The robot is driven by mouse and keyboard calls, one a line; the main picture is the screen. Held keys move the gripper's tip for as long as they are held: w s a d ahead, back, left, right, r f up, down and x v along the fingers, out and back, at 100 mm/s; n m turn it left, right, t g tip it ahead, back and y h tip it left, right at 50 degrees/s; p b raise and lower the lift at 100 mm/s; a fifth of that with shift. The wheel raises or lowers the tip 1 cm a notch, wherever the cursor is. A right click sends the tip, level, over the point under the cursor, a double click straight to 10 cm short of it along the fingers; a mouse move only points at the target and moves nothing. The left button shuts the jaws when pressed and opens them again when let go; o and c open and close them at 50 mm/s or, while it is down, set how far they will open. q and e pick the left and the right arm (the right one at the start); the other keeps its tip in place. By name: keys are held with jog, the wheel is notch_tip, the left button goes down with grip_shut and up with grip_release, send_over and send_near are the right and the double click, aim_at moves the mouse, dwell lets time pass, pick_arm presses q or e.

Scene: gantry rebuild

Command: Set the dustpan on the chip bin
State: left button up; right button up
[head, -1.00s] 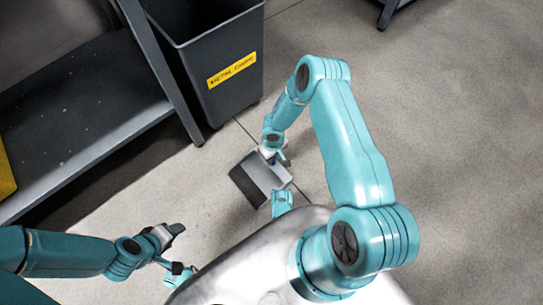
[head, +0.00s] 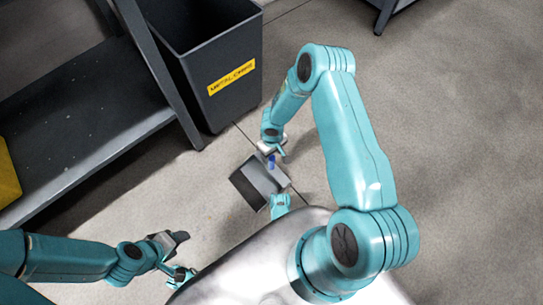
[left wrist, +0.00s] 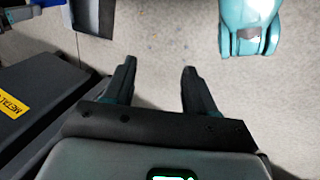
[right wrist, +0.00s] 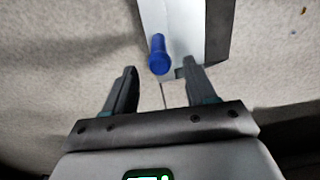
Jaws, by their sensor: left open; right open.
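The dustpan (head: 252,186) lies on the floor in front of the chip bin, a pale grey and dark pan with a short blue handle (head: 271,162). The chip bin (head: 225,95) is a dark, open-topped bin with a yellow metal-chips label. My right gripper (head: 272,148) is open at the handle. In the right wrist view, the blue handle (right wrist: 158,55) shows between and just beyond the open fingertips (right wrist: 158,72), with no clear contact. My left gripper (head: 182,240) is open and empty, apart from the dustpan; its fingers (left wrist: 158,68) frame bare floor.
A dark metal shelf (head: 80,125) stands left of the bin, its leg close to the bin's side. A yellow object (head: 7,175) is at the left edge. A dark stand foot (head: 383,15) is at the top right. The floor (head: 460,130) at right is clear.

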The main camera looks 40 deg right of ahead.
notch_tip(320, 180, up, 5)
jog(key=shift+f+p, duration=0.1)
jog(key=shift+p, duration=0.55)
jog(key=shift+a+r, duration=0.1)
jog(key=shift+r, duration=0.2)
pick_arm(q)
jog(key=shift+s+d+r+g, duration=0.1)
jog(key=shift+s+r+g, duration=0.05)
jog(key=shift+s+r, duration=0.35)
jog(key=shift+s+d+r+g, duration=0.15)
jog(key=shift+s+r, duration=0.15)
jog(key=shift+r, duration=0.3)
pick_arm(e)
jog(key=s+a+r+m+y, duration=0.1)
jog(key=s+a+r, duration=0.3)
jog(key=s+a, duration=0.2)
jog(key=s+a+r+m+t+y, duration=0.1)
jog(key=s+a+r+m+y, duration=0.1)
jog(key=s+a+r, duration=0.2)
jog(key=s+a, duration=0.3)
jog(key=shift+s+a+r, duration=0.15)
jog(key=shift+a+r, duration=0.05)
jog(key=shift+a, duration=0.05)
pick_arm(q)
jog(key=shift+a, duration=0.1)
pick_arm(e)
jog(key=shift+r, duration=0.1)
